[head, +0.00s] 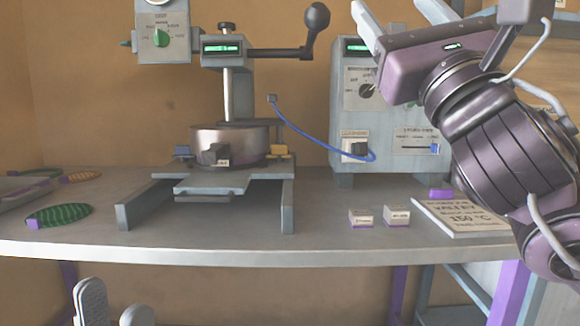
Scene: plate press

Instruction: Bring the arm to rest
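My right arm (515,150) is raised at the right, in front of part of the bench and the control box. Its gripper (400,12) points up and left near the top edge, fingers apart, with nothing seen between them; one fingertip is cut off. My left gripper (114,305) shows only as two grey fingertips at the bottom left, below the bench's front edge. A gap shows between them and nothing is in it. The rest of the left arm is out of view.
The bench (330,225) holds a press (228,145) with a lever (315,20), a control box (385,110) with a blue cable, small blocks (397,217), a sign plate (460,215) and green oval pieces (62,215). Its front middle is clear.

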